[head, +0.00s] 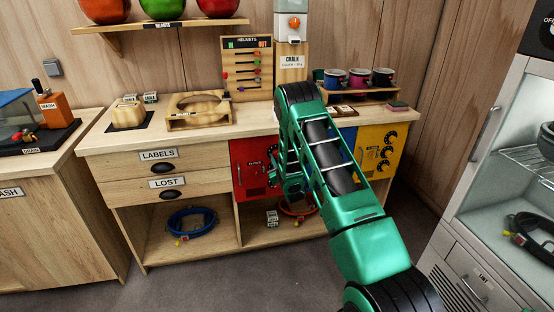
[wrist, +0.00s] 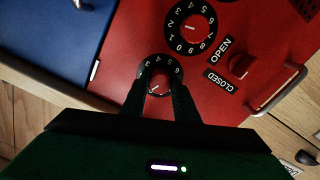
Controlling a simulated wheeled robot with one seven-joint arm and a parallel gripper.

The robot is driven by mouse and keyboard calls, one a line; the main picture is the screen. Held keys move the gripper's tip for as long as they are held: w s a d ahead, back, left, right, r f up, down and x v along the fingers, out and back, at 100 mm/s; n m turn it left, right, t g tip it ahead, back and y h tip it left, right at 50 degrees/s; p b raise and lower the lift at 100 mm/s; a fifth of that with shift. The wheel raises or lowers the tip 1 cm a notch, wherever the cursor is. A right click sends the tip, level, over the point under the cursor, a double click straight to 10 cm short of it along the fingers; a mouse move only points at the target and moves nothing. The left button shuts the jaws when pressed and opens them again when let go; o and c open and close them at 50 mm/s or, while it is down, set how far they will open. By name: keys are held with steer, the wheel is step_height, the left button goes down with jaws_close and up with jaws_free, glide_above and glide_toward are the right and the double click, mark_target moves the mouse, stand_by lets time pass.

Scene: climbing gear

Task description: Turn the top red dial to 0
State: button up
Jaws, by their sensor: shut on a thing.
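In the wrist view, which looks upside down against the head view, the red panel (wrist: 245,25) carries two numbered dials. My gripper (wrist: 160,83) is shut on the dial nearer the bottom of the picture, the top red dial (wrist: 161,62). Its white pointer line slants toward the lower left. Digits around 3 to 6 show; the 0 and the number at the pointer are hidden by the fingers. The other dial (wrist: 190,28) is free, its pointer to the left near 2. In the head view the red panel (head: 240,165) is partly covered by my arm.
An OPEN/CLOSED knob (wrist: 239,65) and a metal handle (wrist: 284,88) are on the same panel. A blue panel (wrist: 60,30) adjoins it. A yellow panel with dials (head: 378,150) stands to the right.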

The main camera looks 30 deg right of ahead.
steer(key=shift+s+a+f+n, duration=0.1)
steer(key=shift+f+n, duration=0.1)
steer(key=shift+n, duration=0.85)
steer(key=shift+s+f+n, duration=0.1)
steer(key=shift+f+n, duration=0.05)
steer(key=shift+n, duration=0.9)
steer(key=o, duration=0.9)
steer(key=shift+w, duration=0.1)
steer(key=shift+o, duration=0.8)
steer(key=shift+r, duration=0.15)
steer(key=v, duration=1)
steer(key=shift+s, duration=0.3)
